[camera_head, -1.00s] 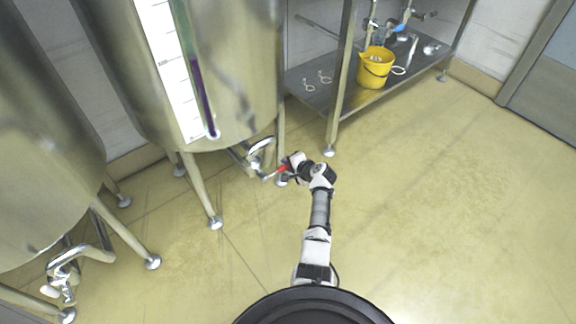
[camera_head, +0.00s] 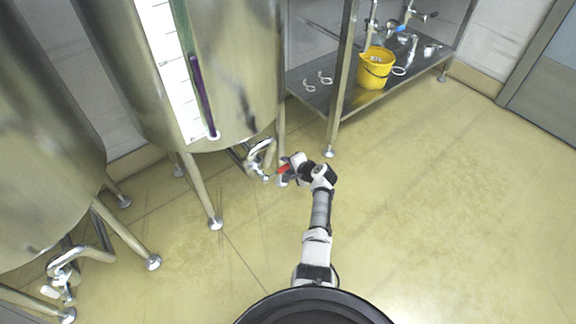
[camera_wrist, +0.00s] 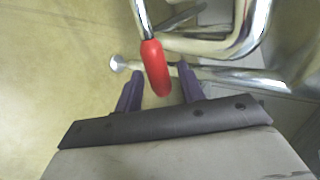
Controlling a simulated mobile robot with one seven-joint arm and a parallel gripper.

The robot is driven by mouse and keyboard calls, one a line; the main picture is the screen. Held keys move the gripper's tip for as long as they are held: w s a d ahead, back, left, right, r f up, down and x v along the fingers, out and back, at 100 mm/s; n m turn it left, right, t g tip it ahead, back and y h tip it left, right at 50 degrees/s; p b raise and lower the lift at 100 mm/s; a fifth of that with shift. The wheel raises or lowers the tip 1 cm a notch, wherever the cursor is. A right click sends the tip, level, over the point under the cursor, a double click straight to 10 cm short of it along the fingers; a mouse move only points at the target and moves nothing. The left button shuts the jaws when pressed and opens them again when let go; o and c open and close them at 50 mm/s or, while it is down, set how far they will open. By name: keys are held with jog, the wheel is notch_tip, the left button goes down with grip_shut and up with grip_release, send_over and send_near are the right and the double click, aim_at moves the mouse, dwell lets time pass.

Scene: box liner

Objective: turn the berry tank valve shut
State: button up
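The tank with the purple level strip (camera_head: 203,95) stands at upper centre-left in the head view. Its steel valve (camera_head: 257,160) sits low, near a tank leg. The valve's red handle (camera_head: 283,169) points toward my gripper (camera_head: 287,174). In the wrist view the red handle (camera_wrist: 155,68) lies in the gap between the two purple fingers of my gripper (camera_wrist: 159,85). The fingers are apart, with room visible on both sides of the handle. I cannot tell whether the handle is at the same depth as the fingertips.
A second tank (camera_head: 40,150) with its own valve (camera_head: 62,275) stands at the left. A steel shelf (camera_head: 325,95) with a yellow bucket (camera_head: 376,68) is behind my arm to the right. Tank legs (camera_head: 200,190) stand close to the valve. The floor at right is clear.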

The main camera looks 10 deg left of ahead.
jog(key=p+v, duration=1.1)
jog(key=v, duration=0.2)
jog(key=shift+s+r, duration=0.2)
jog(key=shift+r, duration=0.05)
jog(key=shift+d, duration=0.15)
